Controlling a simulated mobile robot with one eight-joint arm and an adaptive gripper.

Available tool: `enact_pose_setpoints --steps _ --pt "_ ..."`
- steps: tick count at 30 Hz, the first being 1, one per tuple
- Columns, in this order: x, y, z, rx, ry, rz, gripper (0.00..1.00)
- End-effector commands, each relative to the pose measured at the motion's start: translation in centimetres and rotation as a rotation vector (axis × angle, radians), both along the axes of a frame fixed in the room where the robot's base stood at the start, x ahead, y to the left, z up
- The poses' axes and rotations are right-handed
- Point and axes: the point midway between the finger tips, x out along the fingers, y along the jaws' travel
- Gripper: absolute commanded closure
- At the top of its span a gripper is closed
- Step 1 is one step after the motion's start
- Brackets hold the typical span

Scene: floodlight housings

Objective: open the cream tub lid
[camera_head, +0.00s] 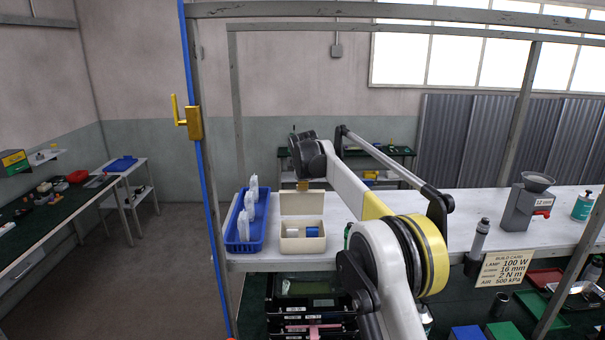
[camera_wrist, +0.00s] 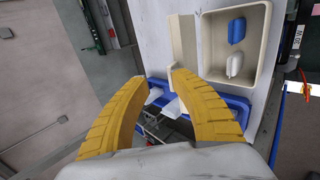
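The cream tub (camera_head: 303,244) stands on the white bench in the head view, and its inside shows in the wrist view (camera_wrist: 215,78). Its lid (camera_head: 302,204) stands raised at the tub's back edge; in the wrist view the lid (camera_wrist: 184,42) is a cream panel along the tub's left side. A blue and a white piece lie inside the tub. My gripper (camera_head: 303,185) is at the lid's upper edge in the head view; contact cannot be told. In the wrist view my gripper (camera_wrist: 160,81) has its yellow fingers apart, with nothing held between them.
A blue crate (camera_head: 245,246) with white packets stands left of the tub; part of it lies beneath my fingers in the wrist view. A frame post (camera_head: 212,190) rises left of the bench. The bench (camera_head: 390,205) is largely clear to the right, before a grey hopper device (camera_head: 521,212).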

Motion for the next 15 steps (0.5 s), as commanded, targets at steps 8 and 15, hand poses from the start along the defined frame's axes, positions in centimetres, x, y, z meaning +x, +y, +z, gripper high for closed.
enact_pose_setpoints --steps 8,15 --pt "-4.1 0.2 4.1 -0.001 -0.002 0.001 0.71" --pt "-5.8 0.3 5.8 0.000 -0.003 0.001 0.71"
